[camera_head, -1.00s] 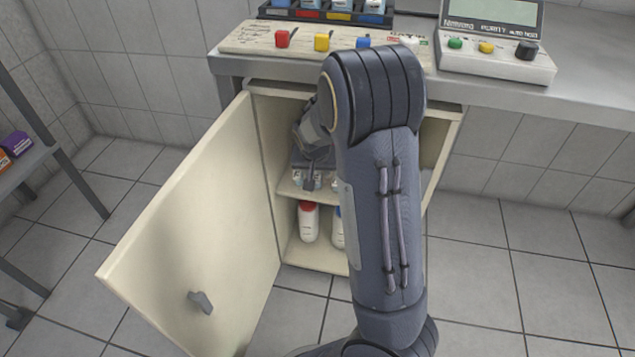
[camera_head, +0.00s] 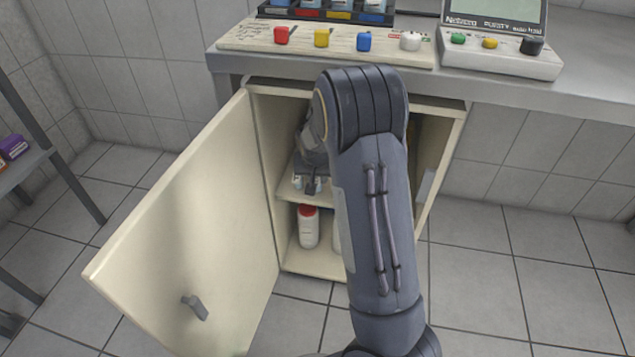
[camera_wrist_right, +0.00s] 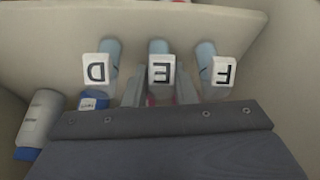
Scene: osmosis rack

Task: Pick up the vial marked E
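The vial marked E (camera_wrist_right: 160,72) shows in the right wrist view with a white square cap, between the vial marked D (camera_wrist_right: 97,68) on the left and the vial marked F (camera_wrist_right: 218,72) on the right. The letters appear upside down. My right gripper (camera_wrist_right: 160,88) is open, its two fingertips apart on either side of E's line; I cannot tell whether they touch it. In the head view my right gripper (camera_head: 312,184) is inside the cabinet at the upper shelf (camera_head: 287,190), and my arm hides most of the vials. My left gripper is out of view.
The cabinet door (camera_head: 185,225) stands open at the left. A red-capped white bottle (camera_head: 308,227) stands on the cabinet floor. The counter (camera_head: 590,95) above carries a panel with coloured knobs (camera_head: 250,38) and a meter (camera_head: 497,50). A shelf rack (camera_head: 22,165) is at far left.

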